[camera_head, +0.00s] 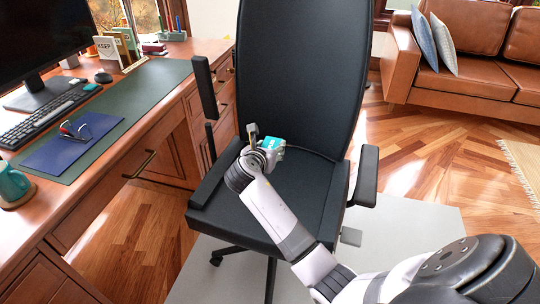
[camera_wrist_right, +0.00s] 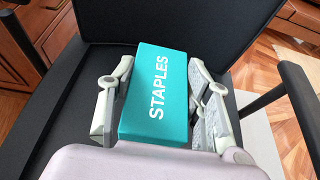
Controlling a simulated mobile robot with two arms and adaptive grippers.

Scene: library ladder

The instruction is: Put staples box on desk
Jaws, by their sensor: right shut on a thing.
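The teal staples box (camera_head: 271,143) is held by my right gripper (camera_head: 266,148) over the seat of the black chair. In the right wrist view the box (camera_wrist_right: 158,95) shows its white STAPLES lettering and sits between the two fingers of the gripper (camera_wrist_right: 160,105), which are shut on its sides. The wooden desk (camera_head: 105,198) stands to the left of the chair, apart from the box. My left gripper is not in view.
The black office chair (camera_head: 300,75) stands close to the desk, its armrest (camera_head: 204,86) between gripper and desk. On the desk are a green mat (camera_head: 150,85), blue notebook (camera_head: 65,150), stapler (camera_head: 74,130), keyboard (camera_head: 45,110), monitor (camera_head: 40,40) and teal mug (camera_head: 12,182). The mat's right part is bare.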

